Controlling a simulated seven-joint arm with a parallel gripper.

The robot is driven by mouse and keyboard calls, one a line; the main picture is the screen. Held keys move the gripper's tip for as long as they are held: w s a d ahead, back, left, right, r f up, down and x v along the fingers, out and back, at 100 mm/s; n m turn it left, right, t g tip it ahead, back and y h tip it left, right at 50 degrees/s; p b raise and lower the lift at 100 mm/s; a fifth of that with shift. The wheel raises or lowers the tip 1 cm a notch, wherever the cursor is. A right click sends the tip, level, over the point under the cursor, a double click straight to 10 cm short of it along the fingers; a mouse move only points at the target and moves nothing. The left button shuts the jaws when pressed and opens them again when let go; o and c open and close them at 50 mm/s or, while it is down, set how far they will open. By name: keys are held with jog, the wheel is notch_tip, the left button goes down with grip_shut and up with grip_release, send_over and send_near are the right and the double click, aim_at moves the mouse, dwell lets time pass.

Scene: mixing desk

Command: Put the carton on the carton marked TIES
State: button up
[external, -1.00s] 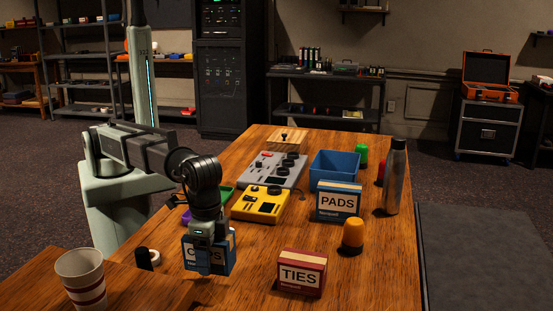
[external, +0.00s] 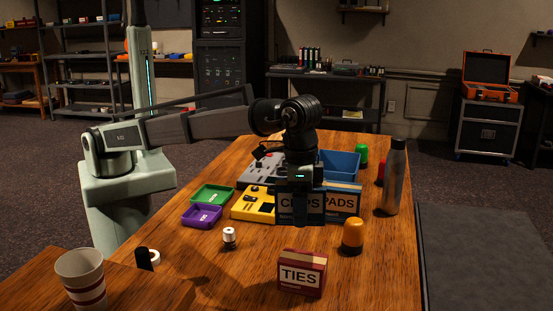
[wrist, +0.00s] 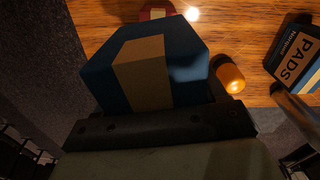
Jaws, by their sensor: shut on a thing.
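My gripper (external: 300,195) is shut on the blue carton marked CLIPS (external: 287,208) and holds it upright in the air, in front of the PADS carton in the external view. In the wrist view the held carton (wrist: 178,65) shows its blue top with a tan strip. The red carton marked TIES (external: 302,273) stands on the wooden table near its front edge, nearer the camera than my gripper. Its tan top is bare. In the wrist view only a red bit of it (wrist: 155,10) shows past the held carton.
The blue PADS carton (external: 343,199) stands behind the held carton. An orange-capped thing (external: 352,235), a steel bottle (external: 395,178) and a blue bin (external: 340,163) are to the right and back. Green (external: 212,195) and purple (external: 202,215) trays, a yellow device (external: 250,205) and a small white-topped thing (external: 229,238) stand left.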

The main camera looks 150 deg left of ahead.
aim_at(303, 258)
jog(key=shift+w+a+r+m, duration=0.15)
jog(key=shift+w+a, duration=0.05)
jog(key=shift+w, duration=0.25)
jog(key=shift+w+a+r+m, duration=0.15)
jog(key=shift+w, duration=0.25)
jog(key=shift+s+d+m, duration=0.15)
jog(key=shift+s+m, duration=0.1)
jog(key=shift+m, duration=0.35)
jog(key=shift+f, duration=5.05)
jog(key=shift+f, duration=0.15)
jog(key=o, duration=1.2)
jog(key=shift+o, duration=0.2)
notch_tip(303, 258, up, 12)
jog(key=shift+r, duration=0.15)
